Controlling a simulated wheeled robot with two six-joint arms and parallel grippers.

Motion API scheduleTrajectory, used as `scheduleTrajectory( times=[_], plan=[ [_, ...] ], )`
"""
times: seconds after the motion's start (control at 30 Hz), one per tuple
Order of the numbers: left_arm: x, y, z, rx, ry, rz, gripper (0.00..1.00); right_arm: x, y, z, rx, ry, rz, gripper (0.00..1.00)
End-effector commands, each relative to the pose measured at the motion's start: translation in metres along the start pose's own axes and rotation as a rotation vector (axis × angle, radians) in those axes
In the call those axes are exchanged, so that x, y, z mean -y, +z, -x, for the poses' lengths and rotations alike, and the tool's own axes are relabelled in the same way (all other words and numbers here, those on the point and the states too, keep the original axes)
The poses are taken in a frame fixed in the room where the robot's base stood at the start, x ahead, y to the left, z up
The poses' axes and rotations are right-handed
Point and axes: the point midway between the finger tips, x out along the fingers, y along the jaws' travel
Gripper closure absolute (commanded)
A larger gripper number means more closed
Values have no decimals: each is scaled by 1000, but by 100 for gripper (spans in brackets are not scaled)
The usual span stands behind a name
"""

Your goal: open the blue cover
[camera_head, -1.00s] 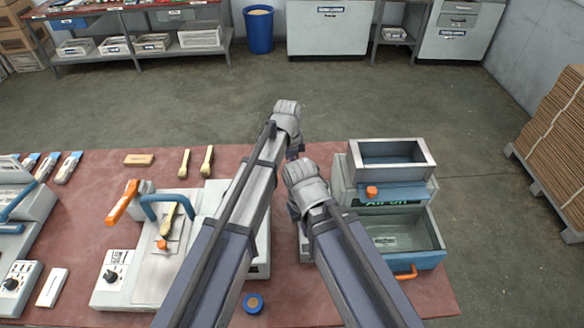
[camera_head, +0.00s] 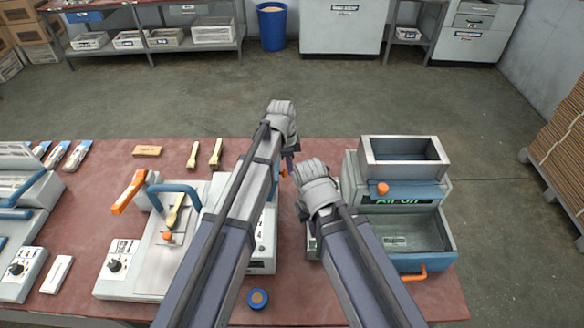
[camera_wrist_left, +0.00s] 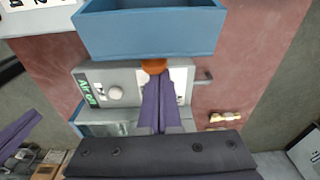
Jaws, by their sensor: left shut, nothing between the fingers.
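The blue cover (camera_wrist_left: 150,32) fills the top middle of the left wrist view, with an orange knob (camera_wrist_left: 153,66) at its lower edge. My left gripper (camera_wrist_left: 158,82) is shut and empty, its fingertips right at the knob; I cannot tell whether they touch. In the head view my left gripper (camera_head: 290,158) points down over the middle machine (camera_head: 262,262). A bit of blue and orange (camera_head: 284,173) shows beside it, and my arm hides the rest. My right wrist hangs just to the right; its fingers are mostly hidden.
The right machine (camera_head: 430,264) stands close to my right wrist, with a metal hopper and blue drawer. A press (camera_head: 140,268) with an orange lever stands left. A blue round tin (camera_head: 257,298) lies in front.

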Motion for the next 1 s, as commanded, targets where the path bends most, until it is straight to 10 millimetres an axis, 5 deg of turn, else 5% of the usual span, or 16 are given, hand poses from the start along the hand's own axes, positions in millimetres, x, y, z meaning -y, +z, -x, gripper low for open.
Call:
scheduleTrajectory(
  times=[0.43,1.0],
  plan=[
    [3,38,32,-215,8,6,100,-2,1,18,0,0,1,100],
    [2,31,31,-213,9,3,100,-2,1,18,0,0,1,100]
  ],
)
